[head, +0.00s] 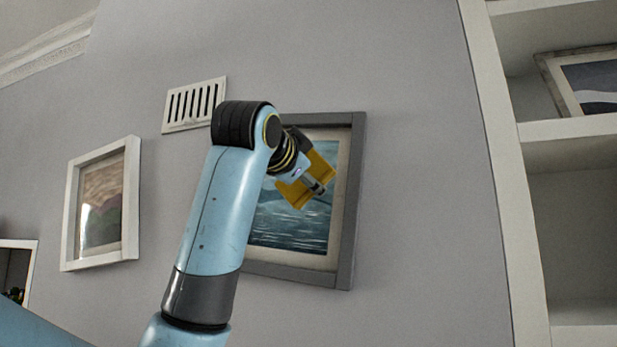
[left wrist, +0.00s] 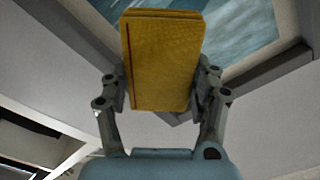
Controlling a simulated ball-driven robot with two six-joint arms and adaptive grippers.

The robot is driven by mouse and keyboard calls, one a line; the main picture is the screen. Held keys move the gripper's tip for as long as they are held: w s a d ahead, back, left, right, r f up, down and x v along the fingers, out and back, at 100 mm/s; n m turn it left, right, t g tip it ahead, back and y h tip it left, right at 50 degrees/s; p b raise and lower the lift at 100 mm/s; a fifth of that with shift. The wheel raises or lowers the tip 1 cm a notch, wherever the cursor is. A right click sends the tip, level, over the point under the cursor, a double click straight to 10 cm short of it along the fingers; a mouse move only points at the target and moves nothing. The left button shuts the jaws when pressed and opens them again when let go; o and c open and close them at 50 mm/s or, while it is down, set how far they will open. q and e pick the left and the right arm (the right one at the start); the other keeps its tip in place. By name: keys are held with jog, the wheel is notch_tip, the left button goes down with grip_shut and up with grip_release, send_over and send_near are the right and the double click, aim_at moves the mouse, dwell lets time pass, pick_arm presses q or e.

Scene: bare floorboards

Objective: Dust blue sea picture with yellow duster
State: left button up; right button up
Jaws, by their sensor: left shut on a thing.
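The blue sea picture (head: 300,233) hangs on the wall in a grey frame in the head view, partly covered by my left arm. It also shows at the top of the left wrist view (left wrist: 240,25). My left gripper (head: 318,187) is in front of the picture and shut on the yellow duster (head: 306,178). In the left wrist view the duster (left wrist: 162,60) stands upright between the two fingers (left wrist: 162,92). I cannot tell whether the duster touches the picture. My right gripper is not in view.
A white-framed picture (head: 101,205) hangs to the left. A wall vent (head: 193,105) is above and left of the sea picture. White shelves (head: 575,160) at the right hold another framed picture (head: 588,82). Bare wall lies between the sea picture and the shelves.

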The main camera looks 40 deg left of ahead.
pick_arm(q)
jog(key=shift+v, duration=1.55)
